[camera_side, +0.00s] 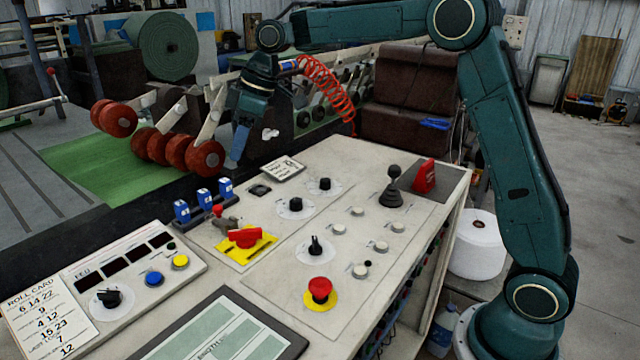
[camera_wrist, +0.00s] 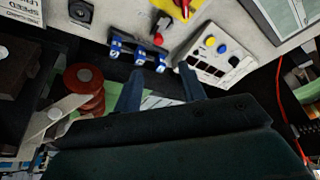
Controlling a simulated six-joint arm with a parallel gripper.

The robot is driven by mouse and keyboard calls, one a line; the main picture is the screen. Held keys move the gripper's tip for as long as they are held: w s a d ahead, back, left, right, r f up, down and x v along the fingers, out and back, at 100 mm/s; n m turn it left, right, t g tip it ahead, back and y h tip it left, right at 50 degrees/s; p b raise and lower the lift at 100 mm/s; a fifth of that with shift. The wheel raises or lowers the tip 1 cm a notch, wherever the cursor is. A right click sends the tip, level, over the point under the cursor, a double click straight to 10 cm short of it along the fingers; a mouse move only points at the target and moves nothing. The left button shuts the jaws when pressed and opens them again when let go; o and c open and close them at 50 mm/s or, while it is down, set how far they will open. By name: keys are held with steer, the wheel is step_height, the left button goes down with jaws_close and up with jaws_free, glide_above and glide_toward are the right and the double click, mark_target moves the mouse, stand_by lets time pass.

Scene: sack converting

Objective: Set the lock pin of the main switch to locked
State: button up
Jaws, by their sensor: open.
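The main switch (camera_side: 246,238) is a red handle on a yellow plate on the sloping panel. In the wrist view its yellow plate (camera_wrist: 184,8) shows only in part at the top edge. A small grey piece with a red end (camera_side: 222,220) sits at the plate's far-left edge; it looks like the lock pin, and it also shows in the wrist view (camera_wrist: 160,30). I cannot tell its setting. My gripper (camera_side: 238,150) is above the panel's far edge, behind the switch and apart from it. In the wrist view my gripper (camera_wrist: 162,88) is open and empty.
Three blue blocks (camera_side: 203,197) stand on a dark rail between my gripper and the switch. Nearby are black knobs (camera_side: 296,205), a red mushroom button (camera_side: 319,290), a joystick (camera_side: 393,185) and a red rocker (camera_side: 424,176). Red rollers (camera_side: 205,158) lie beyond.

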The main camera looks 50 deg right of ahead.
mark_target(218, 207)
steer(key=shift+w+f, duration=0.25)
steer(key=shift+w, duration=0.1)
steer(key=shift+f, duration=0.15)
steer(key=x, duration=1.3)
steer(key=shift+w+a+f, duration=0.1)
steer(key=shift+a+f, duration=0.1)
steer(key=shift+a, duration=0.05)
jaws_close()
